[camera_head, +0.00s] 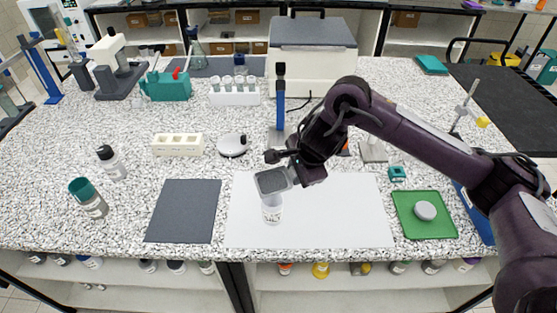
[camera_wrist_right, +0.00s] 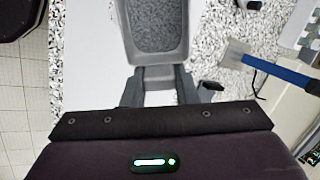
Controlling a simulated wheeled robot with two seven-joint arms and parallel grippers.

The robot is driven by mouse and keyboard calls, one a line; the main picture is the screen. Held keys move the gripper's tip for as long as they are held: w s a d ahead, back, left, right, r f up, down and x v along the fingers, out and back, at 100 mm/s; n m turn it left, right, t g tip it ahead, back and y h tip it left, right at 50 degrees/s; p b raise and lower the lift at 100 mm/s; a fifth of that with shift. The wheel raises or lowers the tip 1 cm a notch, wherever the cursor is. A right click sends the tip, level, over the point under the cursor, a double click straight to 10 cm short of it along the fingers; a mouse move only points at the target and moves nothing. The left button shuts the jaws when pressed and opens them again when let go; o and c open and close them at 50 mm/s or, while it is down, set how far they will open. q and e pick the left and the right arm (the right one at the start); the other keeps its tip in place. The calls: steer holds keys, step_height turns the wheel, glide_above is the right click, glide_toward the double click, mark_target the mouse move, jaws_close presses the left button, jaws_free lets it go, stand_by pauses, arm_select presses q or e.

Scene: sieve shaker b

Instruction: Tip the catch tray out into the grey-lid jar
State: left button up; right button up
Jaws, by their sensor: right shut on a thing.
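My right gripper (camera_head: 294,174) is shut on the catch tray (camera_head: 272,181), a small grey open tray, and holds it above the white mat. In the right wrist view the catch tray (camera_wrist_right: 187,42) extends away from the right gripper (camera_wrist_right: 155,86), with a dark speckled surface inside. The white jar (camera_head: 271,213) stands upright on the mat, directly below the tray in the head view, its mouth partly hidden by it. I cannot tell whether they touch. The grey lid (camera_head: 425,210) lies on a green tray at the right. My left gripper is not in view.
The white mat (camera_head: 340,220) is otherwise clear. A dark mat (camera_head: 184,211) lies to its left, and the green tray (camera_head: 408,226) to its right.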

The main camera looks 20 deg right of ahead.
steer(key=shift+r+g+h+p, duration=0.3)
steer(key=shift+r+g+p, duration=0.65)
steer(key=shift+p, duration=2.35)
steer(key=shift+a+f+g, duration=0.1)
steer(key=shift+f+g, duration=0.25)
steer(key=shift+r+g, duration=0.1)
steer(key=shift+g, duration=0.2)
steer(key=shift+g+h, duration=0.3)
steer(key=shift+g, duration=0.4)
